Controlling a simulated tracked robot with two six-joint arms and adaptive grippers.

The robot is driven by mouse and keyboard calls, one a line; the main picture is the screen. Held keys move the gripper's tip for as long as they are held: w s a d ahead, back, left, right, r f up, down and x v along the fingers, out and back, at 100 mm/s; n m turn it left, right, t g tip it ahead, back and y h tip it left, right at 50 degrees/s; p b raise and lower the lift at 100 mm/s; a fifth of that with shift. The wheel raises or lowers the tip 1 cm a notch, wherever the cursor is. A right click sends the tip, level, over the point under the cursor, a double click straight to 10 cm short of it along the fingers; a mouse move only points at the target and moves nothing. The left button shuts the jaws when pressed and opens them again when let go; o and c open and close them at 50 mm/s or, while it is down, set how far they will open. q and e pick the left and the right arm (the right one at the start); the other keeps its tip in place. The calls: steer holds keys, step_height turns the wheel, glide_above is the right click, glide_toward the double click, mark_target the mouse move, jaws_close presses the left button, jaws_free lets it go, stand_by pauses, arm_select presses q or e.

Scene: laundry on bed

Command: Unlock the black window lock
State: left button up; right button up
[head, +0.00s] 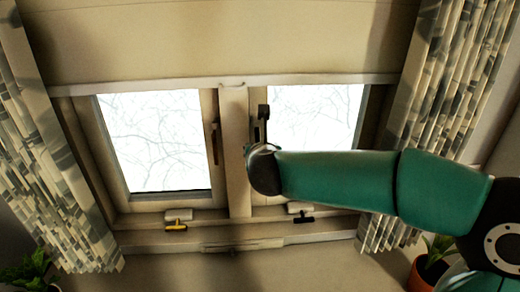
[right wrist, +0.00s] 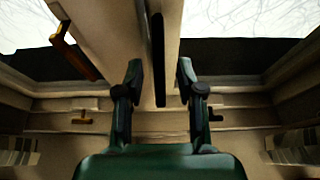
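A black lever handle (head: 263,113) stands upright on the right window's frame in the head view. In the right wrist view, the long black handle (right wrist: 158,58) runs between the fingers of my right gripper (right wrist: 159,72). The fingers are apart, with gaps visible on both sides of the handle. In the head view my right arm covers the handle's lower part and most of the gripper. A small black latch (head: 303,217) sits at the bottom of the right window; it also shows in the right wrist view (right wrist: 216,116). My left gripper is not in view.
The left window has a brown handle (head: 215,143) and a yellow latch (head: 176,226). A pale post (head: 235,150) separates the windows. Patterned curtains (head: 50,150) hang at both sides. Potted plants stand at lower left (head: 32,272) and lower right (head: 430,268).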

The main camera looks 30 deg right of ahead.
steer(key=v, duration=1.2)
steer(key=shift+f, duration=0.1)
